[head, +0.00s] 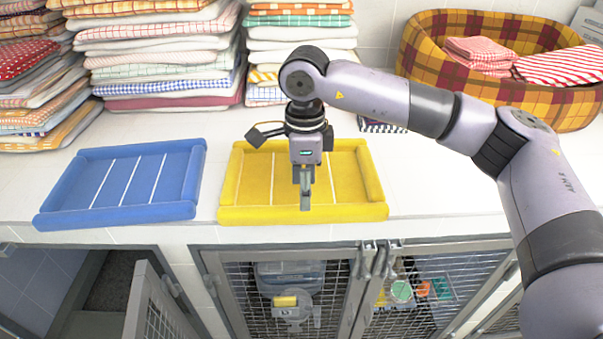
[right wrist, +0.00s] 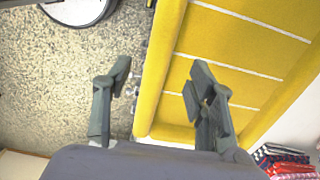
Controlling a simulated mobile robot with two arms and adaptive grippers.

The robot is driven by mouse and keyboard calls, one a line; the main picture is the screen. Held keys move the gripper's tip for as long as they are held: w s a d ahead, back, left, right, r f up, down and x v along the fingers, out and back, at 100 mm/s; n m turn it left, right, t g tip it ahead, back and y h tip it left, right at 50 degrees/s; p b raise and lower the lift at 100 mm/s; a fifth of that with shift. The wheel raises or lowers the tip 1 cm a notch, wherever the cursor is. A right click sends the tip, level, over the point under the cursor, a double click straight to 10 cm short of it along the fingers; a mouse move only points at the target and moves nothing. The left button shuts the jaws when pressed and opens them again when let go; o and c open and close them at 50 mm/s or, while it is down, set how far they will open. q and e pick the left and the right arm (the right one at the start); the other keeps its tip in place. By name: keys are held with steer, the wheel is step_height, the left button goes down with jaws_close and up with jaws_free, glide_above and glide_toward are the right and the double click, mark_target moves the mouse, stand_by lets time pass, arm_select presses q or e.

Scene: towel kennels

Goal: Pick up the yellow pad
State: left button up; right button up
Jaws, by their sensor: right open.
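The yellow pad (head: 350,212) lies flat on the white counter, its front side along the counter's front edge. It has raised sides and white stripes. My right gripper (head: 305,203) points down over the pad's front rim, near its middle, and hides part of it. In the right wrist view the gripper (right wrist: 160,76) is open and empty. One finger shows over the pad (right wrist: 240,45) and the other over the floor beyond the counter edge, with the pad's front side between them. I cannot tell how high the fingertips are. My left gripper is not in view.
A similar blue pad (head: 125,190) lies to the left, with a gap between. Towel stacks (head: 160,50) stand behind, and a plaid basket (head: 440,75) holds cloths at back right. Below are wire-mesh doors (head: 285,290); the left one (head: 155,305) stands open.

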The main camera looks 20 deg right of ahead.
steer(key=shift+f+p, duration=0.35)
steer(key=shift+f, duration=0.5)
step_height(320, 180, down, 4)
steer(key=shift+r+p, duration=0.15)
steer(key=shift+p, duration=0.85)
steer(key=shift+f, duration=0.55)
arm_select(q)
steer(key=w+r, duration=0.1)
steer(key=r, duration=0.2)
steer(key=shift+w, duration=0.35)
arm_select(e)
steer(key=shift+c, duration=0.6)
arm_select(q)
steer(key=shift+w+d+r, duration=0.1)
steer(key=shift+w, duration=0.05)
arm_select(e)
jaws_close()
